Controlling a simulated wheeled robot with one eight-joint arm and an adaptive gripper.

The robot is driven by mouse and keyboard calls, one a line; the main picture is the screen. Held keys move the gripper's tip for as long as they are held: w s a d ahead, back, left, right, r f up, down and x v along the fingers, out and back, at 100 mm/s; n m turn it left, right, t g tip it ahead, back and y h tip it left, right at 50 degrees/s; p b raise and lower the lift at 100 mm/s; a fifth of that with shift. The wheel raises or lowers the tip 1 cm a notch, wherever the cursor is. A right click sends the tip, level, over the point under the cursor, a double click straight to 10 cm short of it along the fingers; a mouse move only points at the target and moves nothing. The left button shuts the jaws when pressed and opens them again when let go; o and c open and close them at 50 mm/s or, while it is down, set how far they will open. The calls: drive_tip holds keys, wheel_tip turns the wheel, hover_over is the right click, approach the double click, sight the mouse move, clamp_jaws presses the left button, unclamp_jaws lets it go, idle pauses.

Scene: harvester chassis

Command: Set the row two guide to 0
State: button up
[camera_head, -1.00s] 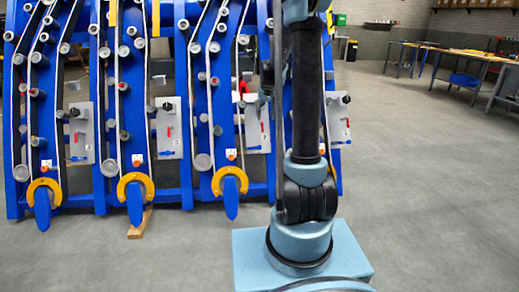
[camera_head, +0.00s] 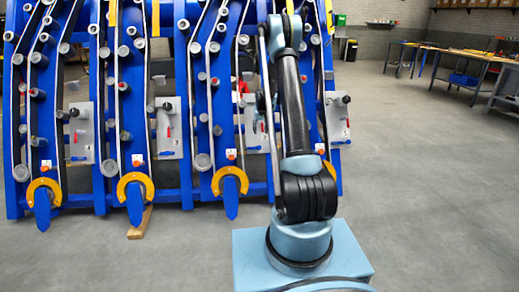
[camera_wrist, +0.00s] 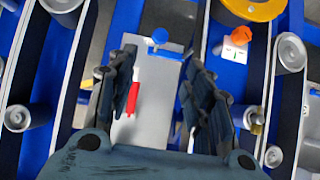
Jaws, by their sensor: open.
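My gripper (camera_wrist: 160,62) is open and empty in the wrist view. Its two dark fingers stand over a grey guide plate (camera_wrist: 150,88), one on each side. A red handle (camera_wrist: 132,98) on the plate shows close to the left finger; I cannot tell whether they touch. A blue knob (camera_wrist: 159,38) sits at the plate's upper end, beyond the fingertips. In the head view the third grey plate from the left (camera_head: 256,136) is partly hidden by my arm. Row numbers and the guide's scale are not readable.
The blue chassis (camera_head: 88,150) carries several rows of rollers and belts, with similar grey plates (camera_head: 168,128) between them. Yellow curved pieces (camera_head: 136,183) sit at the row bottoms. An orange knob (camera_wrist: 240,35) is near the right finger. Floor (camera_head: 420,200) at right is clear.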

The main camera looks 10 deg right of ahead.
sight(259, 146)
drive_tip(key=x, duration=1.7)
drive_tip(key=shift+r, duration=0.1)
clamp_jaws()
